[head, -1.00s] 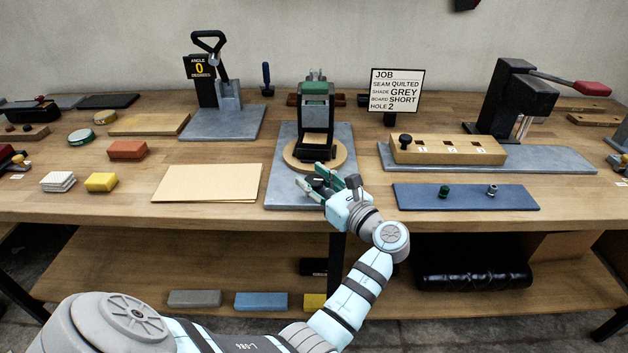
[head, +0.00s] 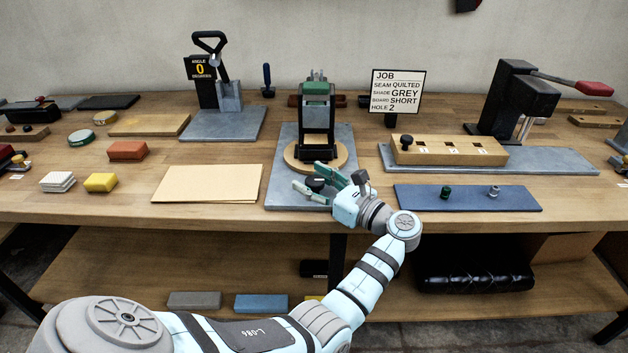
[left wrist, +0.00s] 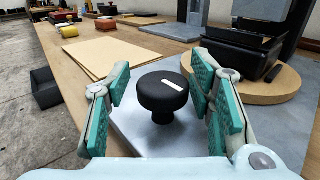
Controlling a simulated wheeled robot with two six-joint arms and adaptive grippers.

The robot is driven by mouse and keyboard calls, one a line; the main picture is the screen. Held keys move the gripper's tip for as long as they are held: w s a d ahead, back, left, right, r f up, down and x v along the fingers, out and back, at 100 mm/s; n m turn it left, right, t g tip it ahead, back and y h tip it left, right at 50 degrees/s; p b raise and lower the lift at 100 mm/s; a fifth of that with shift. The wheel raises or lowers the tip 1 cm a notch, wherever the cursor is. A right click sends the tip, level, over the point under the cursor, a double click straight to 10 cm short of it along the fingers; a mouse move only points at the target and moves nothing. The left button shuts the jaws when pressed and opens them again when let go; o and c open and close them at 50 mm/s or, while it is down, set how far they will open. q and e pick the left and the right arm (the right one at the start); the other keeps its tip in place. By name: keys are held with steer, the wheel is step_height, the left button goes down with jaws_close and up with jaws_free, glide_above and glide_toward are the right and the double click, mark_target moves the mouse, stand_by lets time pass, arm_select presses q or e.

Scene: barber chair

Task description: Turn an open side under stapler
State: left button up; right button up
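The stapler-like press (head: 317,122), black and grey with a green top, stands on a round wooden disc (head: 293,155) at the middle of a grey metal plate (head: 283,185). A black round knob (head: 316,184) with a white mark stands on the plate in front of the disc. It shows large in the left wrist view (left wrist: 163,93). My left gripper (head: 318,183) is open, with its green-padded fingers on either side of the knob and a gap at each side. In the left wrist view the disc (left wrist: 250,85) lies beyond the right finger. My right gripper is out of view.
A sign (head: 397,91) reads seam quilted, shade grey, board short, hole 2. Tan boards (head: 208,183) lie left of the plate. A blue mat (head: 467,198) with two small knobs and a wooden block with holes (head: 450,150) lie to the right.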

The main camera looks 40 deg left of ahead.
mark_target(314, 180)
arm_select(q)
step_height(314, 180, up, 10)
stand_by(0.6)
